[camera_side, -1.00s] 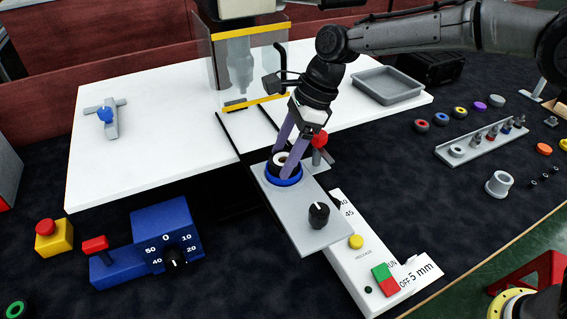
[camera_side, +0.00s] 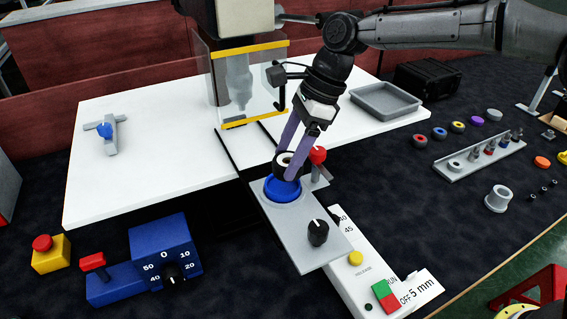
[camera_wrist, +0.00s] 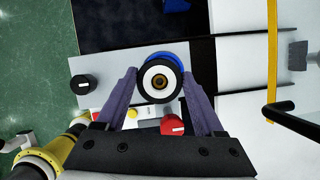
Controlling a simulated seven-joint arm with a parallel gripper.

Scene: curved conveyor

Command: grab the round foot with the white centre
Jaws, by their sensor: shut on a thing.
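The round foot with the white centre (camera_side: 283,160) is a black ring with a white middle. My gripper (camera_side: 291,163) is shut on it and holds it just above the blue round holder (camera_side: 283,188) on the grey plate. In the wrist view the foot (camera_wrist: 151,80) sits between the two purple fingers of my gripper (camera_wrist: 160,88), its white ring and brass-coloured centre facing the camera. The blue holder (camera_wrist: 176,57) shows partly behind the foot there.
A red knob (camera_side: 317,155) stands close to the right of the foot. A black knob (camera_side: 318,232) is on the grey plate (camera_side: 303,252). A clear guard (camera_side: 250,85) stands behind. Several coloured round feet and a grey tray (camera_side: 386,101) lie to the right.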

